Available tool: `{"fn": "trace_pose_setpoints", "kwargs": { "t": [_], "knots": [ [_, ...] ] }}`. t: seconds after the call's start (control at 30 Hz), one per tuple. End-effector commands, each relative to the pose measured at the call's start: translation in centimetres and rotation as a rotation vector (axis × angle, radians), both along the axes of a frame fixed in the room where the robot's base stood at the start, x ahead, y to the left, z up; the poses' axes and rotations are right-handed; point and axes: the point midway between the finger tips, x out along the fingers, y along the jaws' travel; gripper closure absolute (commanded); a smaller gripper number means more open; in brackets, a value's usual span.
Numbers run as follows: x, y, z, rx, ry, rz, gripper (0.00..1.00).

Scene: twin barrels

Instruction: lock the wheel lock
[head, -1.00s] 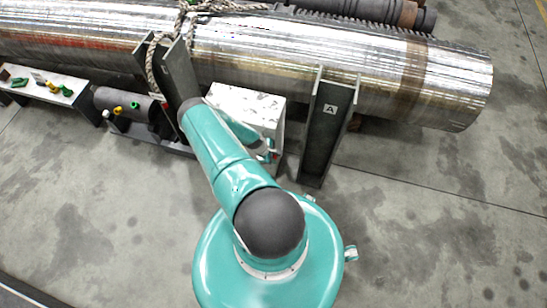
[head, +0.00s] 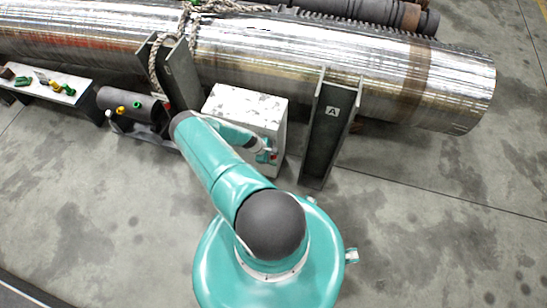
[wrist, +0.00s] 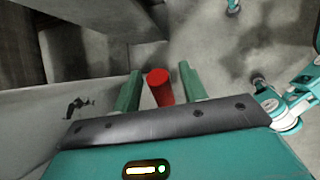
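No wheel shape is clear in either view.
A large metal cylinder (head: 330,70) lies behind, held by dark upright posts; one post, marked A (head: 328,130), stands just right of my gripper. A rope (head: 158,65) hangs at the left. A bench (head: 50,87) with coloured parts stands far left. Floor at right is open.

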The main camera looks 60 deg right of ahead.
Motion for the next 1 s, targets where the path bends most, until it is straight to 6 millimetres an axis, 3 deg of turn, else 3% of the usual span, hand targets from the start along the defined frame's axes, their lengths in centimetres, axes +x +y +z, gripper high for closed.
{"fn": "trace_pose_setpoints", "kwargs": {
  "t": [0.27, 0.43, 1.0],
  "knots": [
    [0.0, 0.0, 0.1, -0.001, 0.0, 0.001, 0.57],
    [0.7, 0.2, 1.1, -0.001, -0.001, 0.0, 0.57],
    [5.6, 3.2, 10.6, -0.001, -0.002, 0.0, 0.57]
  ]
}}
